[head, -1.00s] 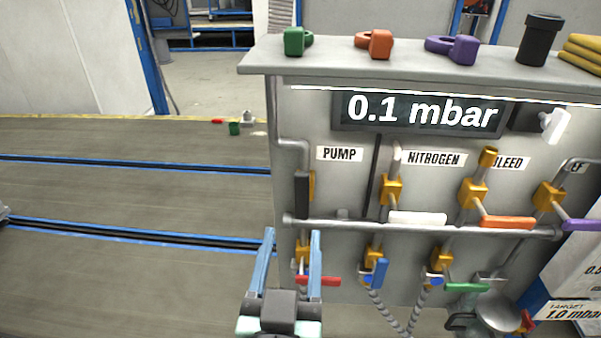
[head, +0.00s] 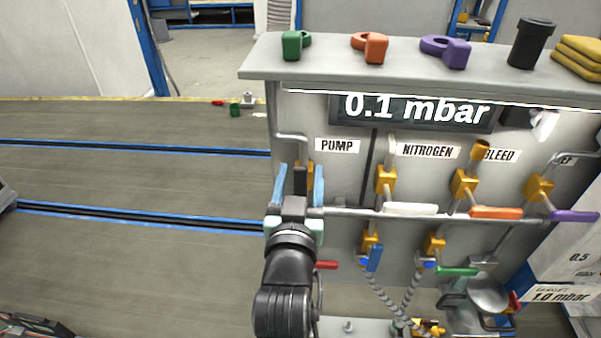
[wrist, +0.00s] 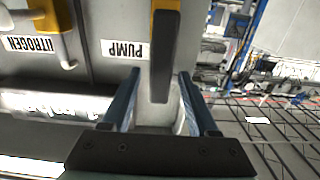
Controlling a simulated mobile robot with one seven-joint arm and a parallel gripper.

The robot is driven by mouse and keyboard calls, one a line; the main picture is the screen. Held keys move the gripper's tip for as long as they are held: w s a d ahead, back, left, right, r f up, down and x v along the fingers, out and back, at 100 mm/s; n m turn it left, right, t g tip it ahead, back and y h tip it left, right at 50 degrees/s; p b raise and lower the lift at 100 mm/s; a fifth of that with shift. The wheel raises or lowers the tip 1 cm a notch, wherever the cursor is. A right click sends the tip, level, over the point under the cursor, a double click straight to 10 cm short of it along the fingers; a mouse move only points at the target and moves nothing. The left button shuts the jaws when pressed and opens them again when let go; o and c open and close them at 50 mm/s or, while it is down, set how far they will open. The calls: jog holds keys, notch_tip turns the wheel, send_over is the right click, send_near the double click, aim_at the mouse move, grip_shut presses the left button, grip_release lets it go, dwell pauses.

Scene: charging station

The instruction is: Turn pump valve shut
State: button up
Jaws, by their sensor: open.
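The pump valve has a dark, upright handle (head: 300,181) on a yellow body (head: 311,172), under the PUMP label (head: 337,146). My gripper (head: 299,178) is open in front of it, its two blue fingers on either side of the handle. In the wrist view the dark handle (wrist: 164,58) reaches down between the open fingers (wrist: 159,76), with a gap on each side. Neither finger visibly touches it. My gripper hides part of the valve in the head view. The display (head: 415,110) reads 0.1 mbar.
To the right are valves with white (head: 410,209), orange (head: 495,212) and purple (head: 574,216) handles along a horizontal pipe (head: 350,214). A red handle (head: 326,265) sits below my gripper. Coloured blocks and a black cylinder (head: 532,43) stand on top. Floor at left is open.

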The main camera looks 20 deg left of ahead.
grip_shut()
dwell(0.3)
dwell(1.1)
